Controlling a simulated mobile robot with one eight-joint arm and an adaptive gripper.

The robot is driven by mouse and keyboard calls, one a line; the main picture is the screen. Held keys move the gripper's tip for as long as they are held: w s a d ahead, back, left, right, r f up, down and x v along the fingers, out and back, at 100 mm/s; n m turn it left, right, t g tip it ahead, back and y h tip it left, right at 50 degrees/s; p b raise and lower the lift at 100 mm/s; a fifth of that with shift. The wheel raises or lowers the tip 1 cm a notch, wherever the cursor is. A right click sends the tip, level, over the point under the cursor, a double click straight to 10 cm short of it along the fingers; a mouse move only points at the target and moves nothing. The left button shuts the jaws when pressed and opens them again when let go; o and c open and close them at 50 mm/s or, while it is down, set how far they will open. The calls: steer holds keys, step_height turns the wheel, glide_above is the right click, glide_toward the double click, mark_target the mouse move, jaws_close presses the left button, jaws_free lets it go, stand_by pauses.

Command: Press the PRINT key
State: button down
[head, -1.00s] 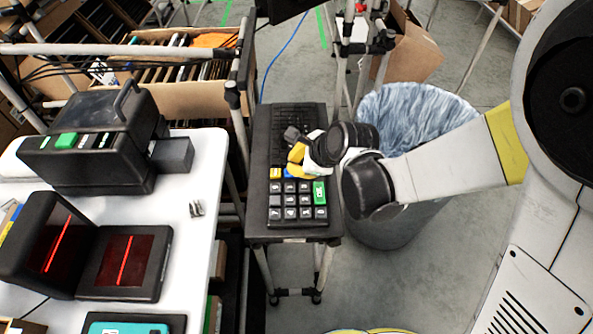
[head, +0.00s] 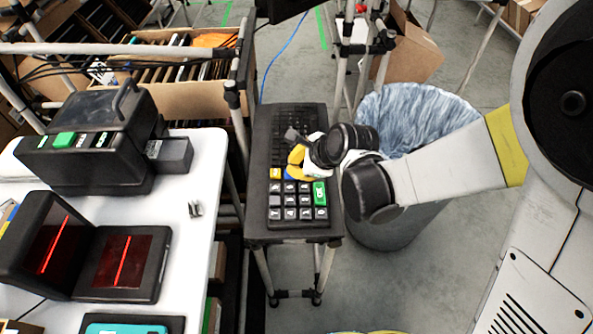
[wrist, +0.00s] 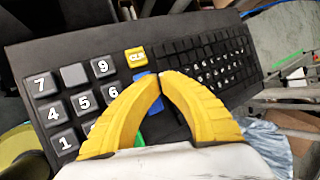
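A black keyboard unit (head: 262,200) lies on a small dark stand and also fills much of the wrist view (wrist: 30,62). It has number keys, a yellow key (wrist: 136,57) that seems to read CLR, a blue key (wrist: 147,84) and a green key (head: 319,193). No PRINT lettering is readable; the blue key's label is covered or too small. My gripper (wrist: 159,76) has its yellow fingertips together with nothing between them. In the wrist view the tips overlap the blue key's right edge; whether they touch it I cannot tell. The fingers hide part of the number pad.
A white table (head: 200,240) at left carries a black machine with a green button (head: 65,139) and a red-lit scanner (head: 125,262). A lined bin (head: 385,225) stands right of the stand, beneath my arm. Metal poles rise behind the stand.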

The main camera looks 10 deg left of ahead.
steer(key=shift+r, duration=0.15)
steer(key=shift+r+p, duration=0.55)
steer(key=shift+r, duration=0.25)
steer(key=shift+r+p, duration=1.9)
steer(key=shift+r, duration=0.5)
steer(key=shift+d, duration=0.1)
